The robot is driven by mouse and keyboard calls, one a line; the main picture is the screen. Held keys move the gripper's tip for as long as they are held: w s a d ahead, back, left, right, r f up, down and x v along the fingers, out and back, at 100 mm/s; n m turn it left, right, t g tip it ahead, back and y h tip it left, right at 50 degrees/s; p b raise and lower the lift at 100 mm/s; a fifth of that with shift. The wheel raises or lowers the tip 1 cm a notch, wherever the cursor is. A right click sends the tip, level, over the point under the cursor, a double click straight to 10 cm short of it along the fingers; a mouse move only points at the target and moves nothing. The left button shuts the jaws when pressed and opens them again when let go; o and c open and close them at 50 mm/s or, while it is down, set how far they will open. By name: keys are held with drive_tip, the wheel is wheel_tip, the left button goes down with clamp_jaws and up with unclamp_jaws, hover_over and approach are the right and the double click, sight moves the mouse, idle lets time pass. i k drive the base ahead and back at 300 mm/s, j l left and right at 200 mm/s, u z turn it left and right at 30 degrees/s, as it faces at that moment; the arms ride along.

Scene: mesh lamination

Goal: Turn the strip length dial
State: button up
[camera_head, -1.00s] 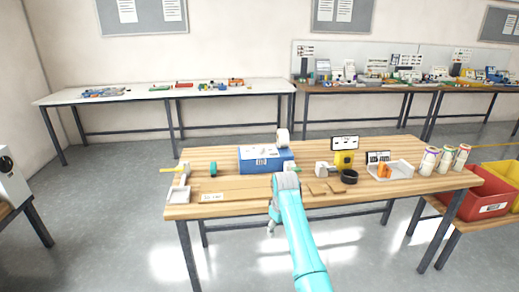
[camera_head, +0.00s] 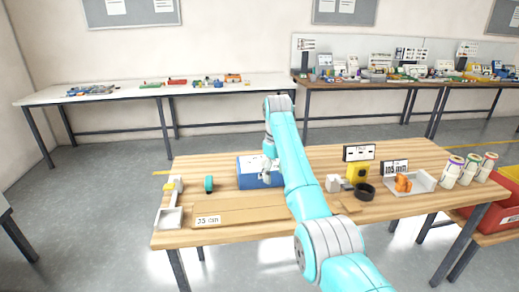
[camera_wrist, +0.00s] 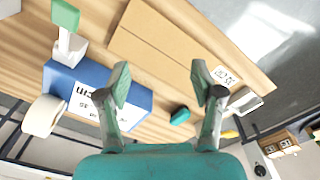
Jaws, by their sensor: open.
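My gripper (camera_wrist: 162,92) is open and empty, fingers spread, above the table; in the head view it (camera_head: 269,172) is partly hidden by my arm in front of the blue box (camera_head: 250,180). The wrist view shows the blue box (camera_wrist: 75,78) with its printed label beside the left finger. A teal round piece (camera_head: 208,184) stands left of the box; it also shows between the fingers in the wrist view (camera_wrist: 180,116). A white block (camera_head: 333,184) is right of the box; a green-topped white piece (camera_wrist: 66,42) is in the wrist view. I cannot tell which part is the strip length dial.
A brown board (camera_head: 245,212) with a "35 mm" label (camera_head: 207,221) lies along the front edge. A white fixture (camera_head: 168,217) is at left. A yellow device (camera_head: 358,173), a black ring (camera_head: 364,192), a tray (camera_head: 423,183) and white cylinders (camera_head: 470,169) are at right.

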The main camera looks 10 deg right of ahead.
sight(261, 160)
drive_tip(key=i+j, duration=0.1)
drive_tip(key=i, duration=0.75)
